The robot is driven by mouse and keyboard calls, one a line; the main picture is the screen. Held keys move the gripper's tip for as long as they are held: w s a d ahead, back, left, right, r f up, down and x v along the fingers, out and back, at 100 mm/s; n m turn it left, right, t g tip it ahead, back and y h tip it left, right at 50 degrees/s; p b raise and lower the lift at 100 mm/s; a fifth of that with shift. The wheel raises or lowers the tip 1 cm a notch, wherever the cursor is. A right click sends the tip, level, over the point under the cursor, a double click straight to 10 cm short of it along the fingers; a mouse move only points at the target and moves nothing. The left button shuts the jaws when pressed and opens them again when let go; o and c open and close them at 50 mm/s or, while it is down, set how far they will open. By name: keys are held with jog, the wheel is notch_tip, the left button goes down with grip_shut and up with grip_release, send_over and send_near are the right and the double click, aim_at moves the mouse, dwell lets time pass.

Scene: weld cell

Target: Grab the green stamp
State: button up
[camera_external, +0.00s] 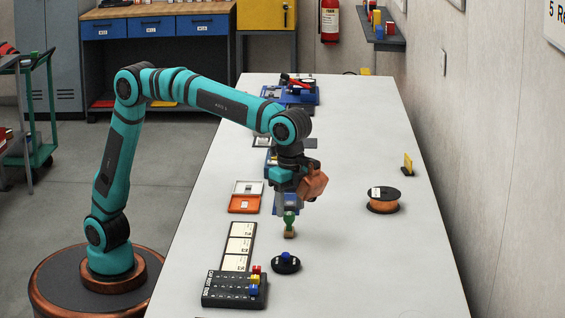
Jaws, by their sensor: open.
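The green stamp (289,222) stands upright on the white table, with a green handle on a tan base. My gripper (290,208) points down directly over it, with the fingertips around or just above the top of the handle. The jaws are open. The gripper partly hides the top of the stamp, and I cannot tell whether the fingers touch it.
A round black pad with a blue knob (286,263) sits in front of the stamp. A black rack (235,289) with coloured pieces and a card strip (238,246) lie left. An orange-and-white box (245,203) is beside them. A wire spool (383,200) stands right, with clear table between.

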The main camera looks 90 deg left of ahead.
aim_at(289, 213)
jog(key=shift+s+f, duration=0.2)
jog(key=shift+f, duration=1.75)
jog(key=c, duration=1.1)
jog(key=shift+o, duration=0.2)
